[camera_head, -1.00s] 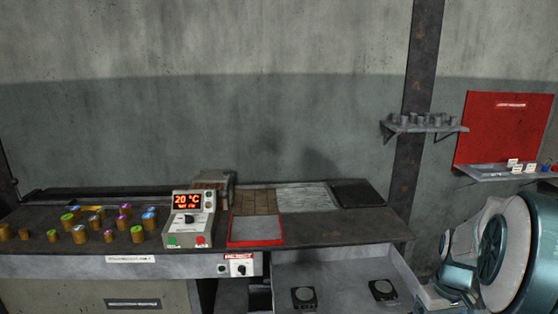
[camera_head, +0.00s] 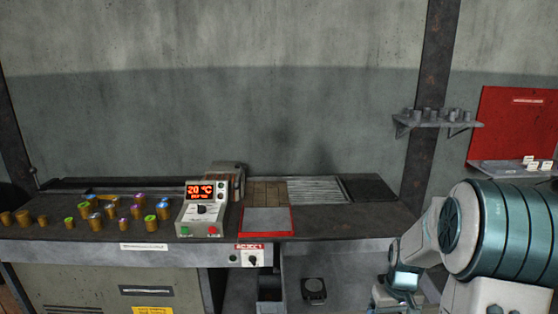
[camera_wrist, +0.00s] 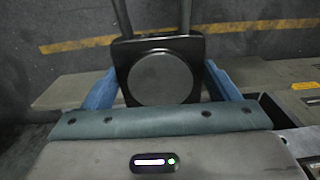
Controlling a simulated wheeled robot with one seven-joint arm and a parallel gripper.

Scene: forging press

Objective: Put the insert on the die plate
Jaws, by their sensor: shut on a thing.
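The insert (camera_wrist: 128,52), a dark square block with a round disc on its face, sits between the two blue fingers of my gripper (camera_wrist: 160,82) in the wrist view. My gripper is shut on it, with floor visible beyond. In the head view my arm is at the lower right, in front of the drawer's right side, and the fingertips and held insert cannot be made out there. I cannot pick out the die plate with certainty in either view.
The bench holds a control box (camera_head: 203,208) reading 20 °C, several brass cylinders with coloured tops (camera_head: 95,208), and a red-edged grey plate (camera_head: 267,221). A wall shelf (camera_head: 435,119) and red board (camera_head: 512,125) are at right. Yellow lines mark the floor.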

